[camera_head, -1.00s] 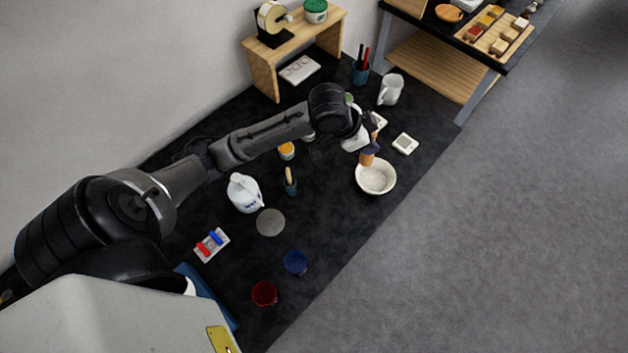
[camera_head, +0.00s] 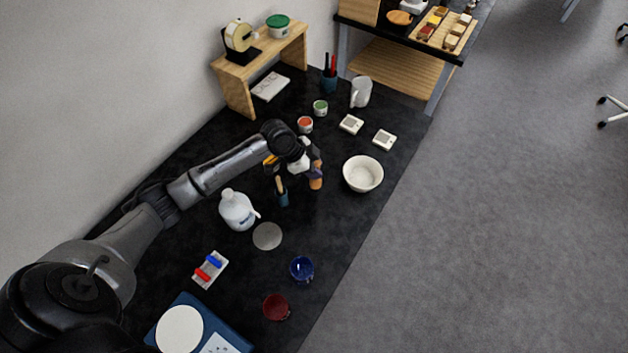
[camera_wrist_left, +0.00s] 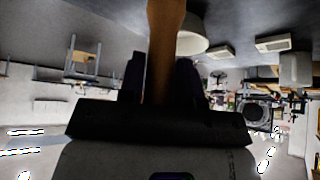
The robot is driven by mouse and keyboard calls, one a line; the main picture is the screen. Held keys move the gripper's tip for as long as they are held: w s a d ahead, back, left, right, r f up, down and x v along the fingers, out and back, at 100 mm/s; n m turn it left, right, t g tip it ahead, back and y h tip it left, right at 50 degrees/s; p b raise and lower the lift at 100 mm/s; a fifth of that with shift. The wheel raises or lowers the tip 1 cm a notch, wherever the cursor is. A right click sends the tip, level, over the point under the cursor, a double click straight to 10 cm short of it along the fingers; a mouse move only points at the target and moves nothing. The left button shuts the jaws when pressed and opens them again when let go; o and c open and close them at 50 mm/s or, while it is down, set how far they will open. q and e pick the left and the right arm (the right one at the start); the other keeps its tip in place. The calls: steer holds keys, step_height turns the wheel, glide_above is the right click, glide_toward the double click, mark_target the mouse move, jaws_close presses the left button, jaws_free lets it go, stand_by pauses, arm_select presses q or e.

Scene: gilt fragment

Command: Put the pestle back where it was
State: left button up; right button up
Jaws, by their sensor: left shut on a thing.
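My left gripper (camera_head: 315,172) is shut on the orange-brown wooden pestle (camera_head: 316,184). It holds the pestle roughly upright, left of the white bowl (camera_head: 376,181) and apart from it. I cannot tell how far the pestle's lower end is from the dark table. In the left wrist view the pestle (camera_wrist_left: 164,40) runs up from between the fingers, and the white bowl (camera_wrist_left: 192,40) shows behind it. My right gripper is not in view.
A small teal cup (camera_head: 283,201) with a brush-like handle stands close left of the pestle. A white jug (camera_head: 237,212), a grey disc (camera_head: 267,236), and blue (camera_head: 302,269) and red (camera_head: 276,307) bowls are nearer. Small white blocks (camera_head: 351,124) lie behind. The table right of the gripper is clear up to the white bowl.

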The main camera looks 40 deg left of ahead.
arm_select(q)
steer(key=shift+f, duration=2.65)
steer(key=shift+f, duration=0.2)
steer(key=o, duration=1)
steer(key=shift+r, duration=0.1)
steer(key=shift+r, duration=0.2)
steer(key=v, duration=1.2)
